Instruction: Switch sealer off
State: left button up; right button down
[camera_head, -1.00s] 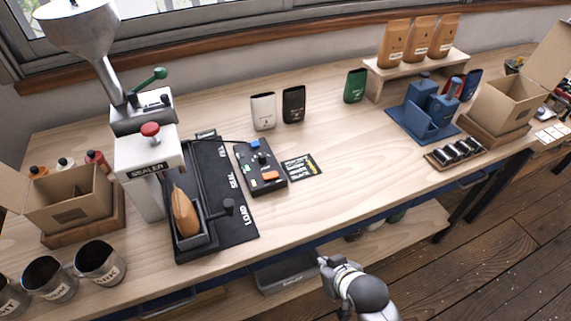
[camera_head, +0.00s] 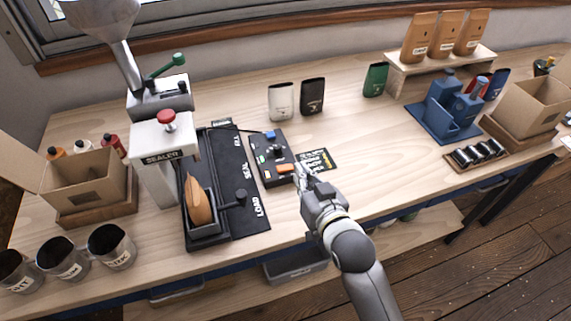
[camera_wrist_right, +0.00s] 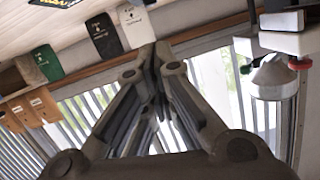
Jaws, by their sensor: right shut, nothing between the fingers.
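The sealer (camera_head: 160,150) is a white press with a red knob on top, standing at the left of the bench. A black control box (camera_head: 265,172) lies to its right, with a blue piece, a dark knob, a green piece and an orange switch (camera_head: 285,168). A cable runs from the box toward the sealer. My right gripper (camera_head: 299,168) is shut and empty, its tips just right of the orange switch; I cannot tell whether they touch it. In the right wrist view the closed fingers (camera_wrist_right: 152,50) show, but no control box. My left gripper is not in view.
A black sliding track (camera_head: 240,215) with a brown pouch (camera_head: 197,202) lies beside the box. A small printed card (camera_head: 318,160) is behind my gripper. White (camera_head: 281,102) and black (camera_head: 312,96) pouches stand farther back. The bench's middle right is clear.

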jog(key=p, duration=0.2)
send_over(285, 168)
jog(key=s, duration=0.3)
notch_tip(285, 168, down, 2)
jog(key=f, duration=0.1)
jog(key=w+f, duration=0.1)
jog(key=f, duration=0.1)
jog(key=shift+d, duration=0.1)
jog(key=shift+f, duration=0.7)
